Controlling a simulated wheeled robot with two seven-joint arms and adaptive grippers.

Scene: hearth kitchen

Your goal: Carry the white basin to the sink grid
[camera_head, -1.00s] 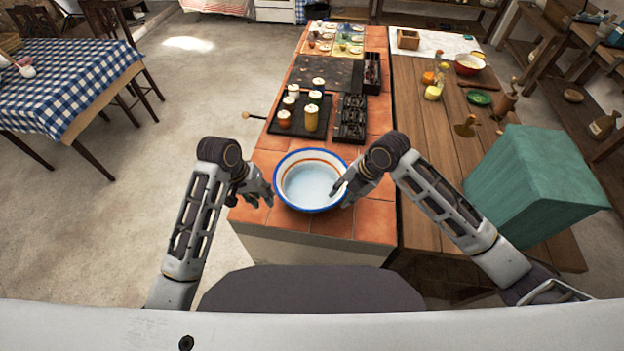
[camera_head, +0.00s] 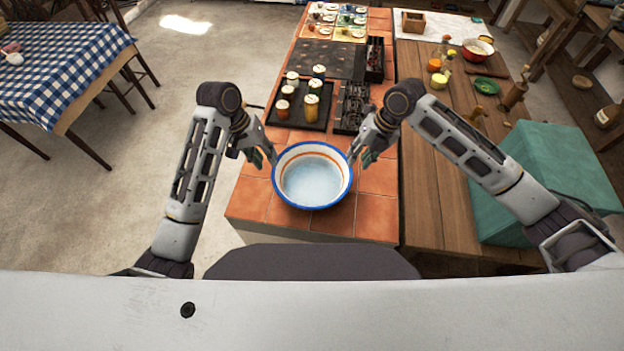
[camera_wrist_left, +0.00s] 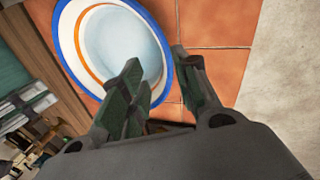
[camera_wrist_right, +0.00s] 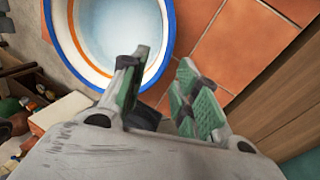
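The white basin (camera_head: 313,180) has a blue rim and an orange band inside. It sits upright on the orange tiled counter (camera_head: 377,209). My left gripper (camera_head: 262,160) is open and empty at its left side, and my right gripper (camera_head: 359,158) is open and empty at its right side. In both wrist views the basin's rim (camera_wrist_left: 73,55) (camera_wrist_right: 60,52) passes by the spread fingers, with one finger overlapping the basin. I cannot tell whether any finger touches it. I cannot tell for sure which thing is the sink grid; a dark speckled panel (camera_head: 330,60) lies farther back.
Behind the basin are a black tray (camera_head: 300,125) with several jars and a black slatted rack (camera_head: 352,108). A teal box (camera_head: 565,160) stands on the wooden counter (camera_head: 425,190) at right, with bottles and a red bowl (camera_head: 478,48). A checkered table (camera_head: 60,75) is at far left.

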